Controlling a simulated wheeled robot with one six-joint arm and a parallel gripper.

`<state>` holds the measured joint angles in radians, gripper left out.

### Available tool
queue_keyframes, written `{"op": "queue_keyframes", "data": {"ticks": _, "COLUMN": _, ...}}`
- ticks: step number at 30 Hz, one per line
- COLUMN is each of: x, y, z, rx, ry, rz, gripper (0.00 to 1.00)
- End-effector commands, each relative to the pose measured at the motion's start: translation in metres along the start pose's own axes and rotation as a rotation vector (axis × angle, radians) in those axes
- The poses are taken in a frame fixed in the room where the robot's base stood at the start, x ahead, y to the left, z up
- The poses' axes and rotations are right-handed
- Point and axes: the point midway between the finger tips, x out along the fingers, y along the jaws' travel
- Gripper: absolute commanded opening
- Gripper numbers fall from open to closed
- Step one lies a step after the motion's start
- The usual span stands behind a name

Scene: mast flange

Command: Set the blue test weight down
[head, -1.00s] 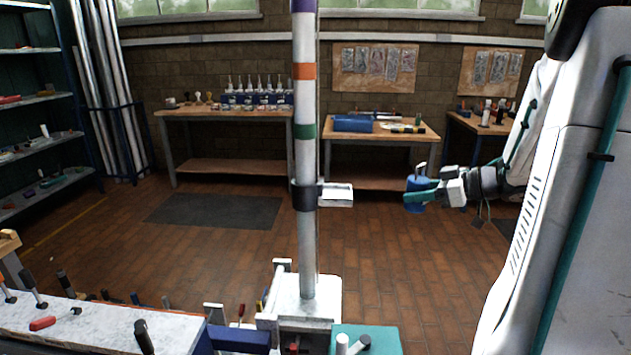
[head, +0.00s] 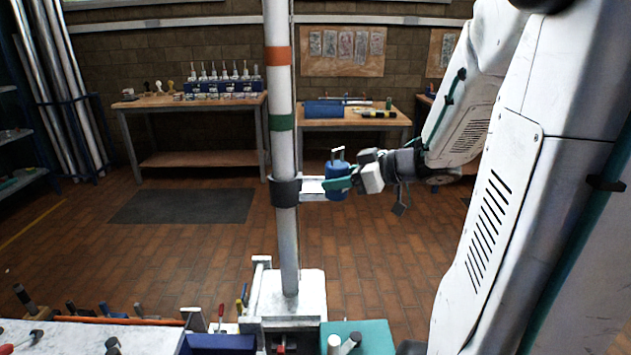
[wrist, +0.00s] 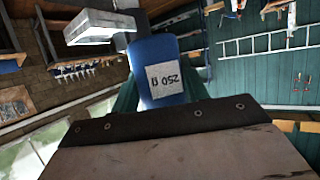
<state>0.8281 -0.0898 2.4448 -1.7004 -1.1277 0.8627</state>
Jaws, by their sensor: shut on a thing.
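The blue test weight (head: 337,178) is a blue cylinder with a pale handle on top, held upright. In the wrist view the weight (wrist: 158,52) carries a white label reading 250 g, seen upside down. My gripper (head: 341,184), with teal fingers, is shut on its sides. The white mast (head: 283,150) has a black collar (head: 285,192) with a small white ledge (head: 311,186) sticking out right. The weight overlaps the ledge's right end in the head view; whether they touch I cannot tell. The ledge (wrist: 98,26) also shows upper left in the wrist view.
The mast stands on a white base (head: 300,290) in front of me. A workbench with tools (head: 90,335) is at lower left, and a teal block (head: 372,338) lies right of the base. Wooden benches (head: 190,104) line the back wall. The brick floor between is open.

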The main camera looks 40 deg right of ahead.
Motion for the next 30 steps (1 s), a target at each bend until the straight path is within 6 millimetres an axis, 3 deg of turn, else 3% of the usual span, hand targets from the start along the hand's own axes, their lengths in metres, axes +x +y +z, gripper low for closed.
{"op": "queue_keyframes", "data": {"ticks": 9, "x": 0.06, "y": 0.06, "z": -0.015, "rx": -0.001, "ry": -0.001, "rz": -0.004, "gripper": 0.15}}
{"op": "queue_keyframes", "data": {"ticks": 15, "x": 0.086, "y": 0.088, "z": -0.023, "rx": -0.001, "ry": -0.001, "rz": -0.003, "gripper": 0.15}}
{"op": "queue_keyframes", "data": {"ticks": 23, "x": 0.1, "y": 0.102, "z": -0.027, "rx": -0.002, "ry": 0.0, "rz": -0.002, "gripper": 0.15}}
{"op": "queue_keyframes", "data": {"ticks": 30, "x": 0.112, "y": 0.1, "z": 0.005, "rx": 0.001, "ry": 0.0, "rz": -0.002, "gripper": 0.15}}
